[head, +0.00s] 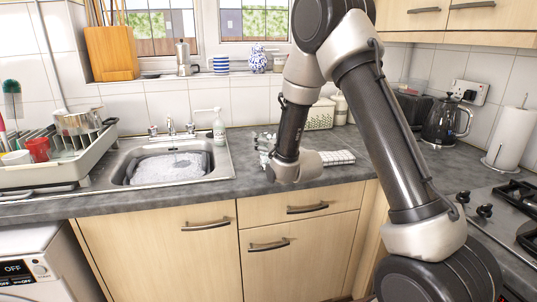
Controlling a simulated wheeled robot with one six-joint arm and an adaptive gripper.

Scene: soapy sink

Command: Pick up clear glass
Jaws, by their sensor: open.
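My gripper (265,160) is low over the counter, just right of the sink, mostly hidden behind my wrist. Its jaws point away from the camera and are open. Small clear, shiny shapes (264,139) show right by the gripper on the counter. They look like clear glass, but they are too small and too covered to make out one whole glass. I cannot tell whether the jaws touch or surround any of it.
The sink (228,163) holds soapy water. A dish rack (60,172) stands left of it, and a soap bottle (219,130) behind it. A checked cloth (338,157) lies right of my wrist. A kettle (440,122), paper roll (508,138) and hob (515,210) are farther right.

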